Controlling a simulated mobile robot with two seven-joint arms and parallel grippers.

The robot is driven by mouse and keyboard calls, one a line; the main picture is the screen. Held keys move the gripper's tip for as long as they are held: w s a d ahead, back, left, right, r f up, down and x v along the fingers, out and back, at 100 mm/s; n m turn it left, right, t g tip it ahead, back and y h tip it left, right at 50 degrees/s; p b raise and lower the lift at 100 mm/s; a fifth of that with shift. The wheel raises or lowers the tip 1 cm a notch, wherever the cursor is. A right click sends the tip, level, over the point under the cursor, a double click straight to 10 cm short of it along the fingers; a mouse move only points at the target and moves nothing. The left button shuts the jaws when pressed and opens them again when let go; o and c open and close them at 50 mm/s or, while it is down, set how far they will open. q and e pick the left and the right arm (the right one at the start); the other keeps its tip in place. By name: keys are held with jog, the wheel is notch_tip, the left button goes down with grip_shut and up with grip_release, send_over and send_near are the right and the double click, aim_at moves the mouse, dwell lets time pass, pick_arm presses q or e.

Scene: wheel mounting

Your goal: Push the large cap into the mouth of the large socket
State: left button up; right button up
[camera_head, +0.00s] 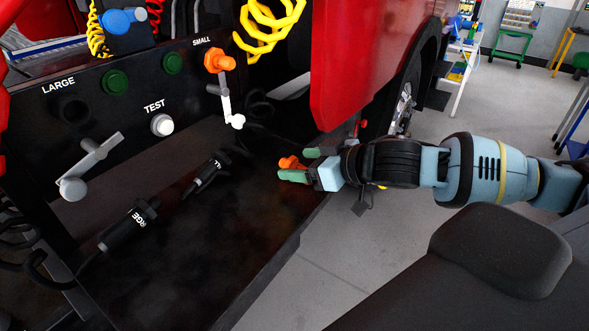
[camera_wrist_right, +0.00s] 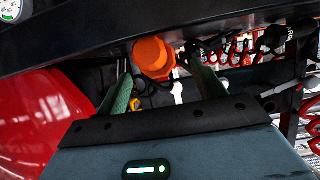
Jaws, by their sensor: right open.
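The large socket (camera_head: 73,112) is a dark round opening under the word LARGE on the black panel, at the left of the head view. No cap covers its mouth. An orange cap (camera_head: 290,162), which I take to be the large cap, shows by the green fingertips of my right gripper (camera_head: 306,166). The right gripper is open. In the right wrist view an orange cap (camera_wrist_right: 152,57) appears between and beyond the fingers; I cannot tell whether they touch it. My left gripper is out of view.
An orange cap (camera_head: 218,61) sits at the SMALL label. A grey lever (camera_head: 90,165) juts out below the large socket, and a white lever (camera_head: 228,105) hangs further right. Two black plugs (camera_head: 128,225) (camera_head: 206,172) lie on the dark shelf (camera_head: 215,250). A red body panel (camera_head: 365,60) stands behind my right arm.

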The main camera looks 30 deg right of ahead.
aim_at(295, 163)
jog(key=shift+x, duration=1.15)
jog(key=shift+w+a+f, duration=0.1)
jog(key=shift+w+f, duration=0.3)
jog(key=shift+w, duration=0.15)
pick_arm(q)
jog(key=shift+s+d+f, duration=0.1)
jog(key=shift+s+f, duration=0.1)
pick_arm(e)
jog(key=c, duration=0.9)
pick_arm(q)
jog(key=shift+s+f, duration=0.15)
pick_arm(e)
jog(key=shift+c, duration=0.8)
jog(key=shift+r, duration=0.1)
